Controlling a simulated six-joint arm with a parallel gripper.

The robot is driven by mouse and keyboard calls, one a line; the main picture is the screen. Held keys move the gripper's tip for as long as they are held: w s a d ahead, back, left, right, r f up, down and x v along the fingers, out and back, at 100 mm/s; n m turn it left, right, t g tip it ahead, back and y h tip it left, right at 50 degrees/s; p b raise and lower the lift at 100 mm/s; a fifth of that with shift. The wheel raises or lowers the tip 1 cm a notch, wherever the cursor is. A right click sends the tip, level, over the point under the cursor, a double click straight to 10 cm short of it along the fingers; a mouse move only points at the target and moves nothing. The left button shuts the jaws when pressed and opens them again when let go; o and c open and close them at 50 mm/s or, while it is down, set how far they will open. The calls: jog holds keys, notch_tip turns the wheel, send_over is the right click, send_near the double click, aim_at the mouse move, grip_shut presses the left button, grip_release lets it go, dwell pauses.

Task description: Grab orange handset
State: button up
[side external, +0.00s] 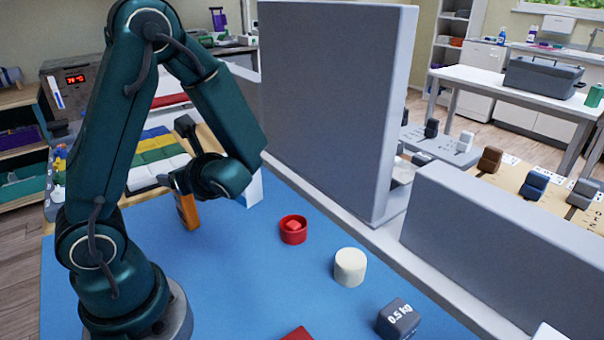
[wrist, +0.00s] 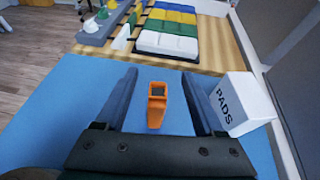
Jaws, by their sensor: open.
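The orange handset (side external: 188,210) stands upright on the blue mat (side external: 240,285), below my gripper (side external: 180,183) in the side view. In the wrist view the orange handset (wrist: 156,106) shows between the two open fingers of my gripper (wrist: 160,95), with a gap on each side. Its top has a dark patch. The fingers do not appear to touch it. In the side view my gripper partly hides its upper end.
A white PADS box (wrist: 240,104) stands close by my right finger in the wrist view. A red round container (side external: 293,230), a cream cylinder (side external: 350,267) and a grey 0.5 kg weight (side external: 398,319) stand on the mat. A tall grey partition (side external: 325,105) borders it.

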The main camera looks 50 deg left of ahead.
notch_tip(320, 180, down, 6)
jog(key=shift+r, duration=0.25)
jog(key=shift+x, duration=2.55)
grip_shut()
